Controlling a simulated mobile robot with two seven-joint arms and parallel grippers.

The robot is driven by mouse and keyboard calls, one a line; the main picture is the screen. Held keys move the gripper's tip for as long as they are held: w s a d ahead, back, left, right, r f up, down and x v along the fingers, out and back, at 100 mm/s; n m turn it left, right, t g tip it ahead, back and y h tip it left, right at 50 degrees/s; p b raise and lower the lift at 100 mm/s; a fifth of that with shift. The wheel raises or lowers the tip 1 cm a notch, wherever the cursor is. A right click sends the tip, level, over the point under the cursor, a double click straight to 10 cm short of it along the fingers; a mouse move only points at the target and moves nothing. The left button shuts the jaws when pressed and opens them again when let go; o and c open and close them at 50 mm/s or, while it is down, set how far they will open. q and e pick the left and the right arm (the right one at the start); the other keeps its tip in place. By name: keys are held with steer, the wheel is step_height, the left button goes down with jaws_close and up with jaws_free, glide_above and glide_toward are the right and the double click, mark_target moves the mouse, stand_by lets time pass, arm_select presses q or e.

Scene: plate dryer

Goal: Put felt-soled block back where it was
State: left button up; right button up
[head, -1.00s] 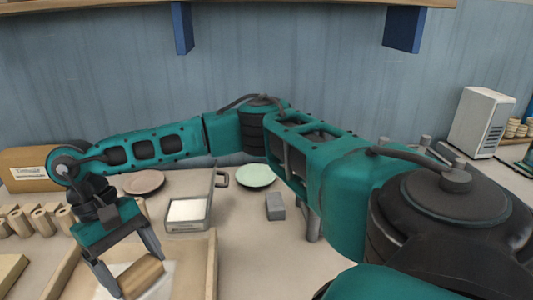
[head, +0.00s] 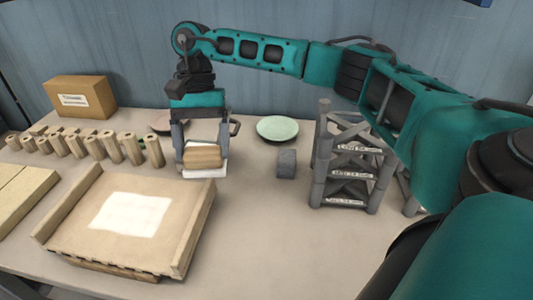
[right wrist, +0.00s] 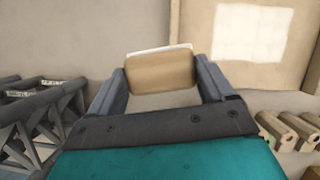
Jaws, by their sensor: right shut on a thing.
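The felt-soled block (head: 203,156) is a tan wooden block held level between the fingers of my right gripper (head: 202,158). In the right wrist view the block (right wrist: 160,72) sits between both fingers, with a thin white strip along its far edge. A wooden tray (head: 75,243) with a white sheet (head: 130,214) lies to the front left. My left gripper is not in view.
A grey block (head: 286,164) and a pale green plate (head: 277,128) are right of the gripper. A grey rack (head: 322,165) stands further right. Several wooden blocks (head: 112,146) line up at left, before a cardboard box (head: 80,97). The front middle table is clear.

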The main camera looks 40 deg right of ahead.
steer(key=w+d+r+m+t, duration=0.2)
steer(key=d+r+m+t, duration=0.15)
steer(key=d+m, duration=0.6)
steer(key=w+d+r+m+t, duration=0.3)
steer(key=d+r+m, duration=0.1)
steer(key=d+m, duration=0.55)
steer(key=shift+m, duration=0.6)
steer(key=shift+s+d+f+b, duration=0.1)
steer(key=shift+d+f+b, duration=0.2)
steer(key=shift+f, duration=3.65)
steer(key=shift+w+d+f+b, duration=0.1)
steer(key=shift+d+f, duration=0.25)
steer(key=shift+f, duration=3.55)
steer(key=shift+s+d+f+b, duration=0.1)
steer(key=shift+d+f+b, duration=0.2)
steer(key=shift+f, duration=3.65)
steer(key=shift+f, duration=0.2)
steer(key=o, duration=1.3)
steer(key=shift+c, duration=0.2)
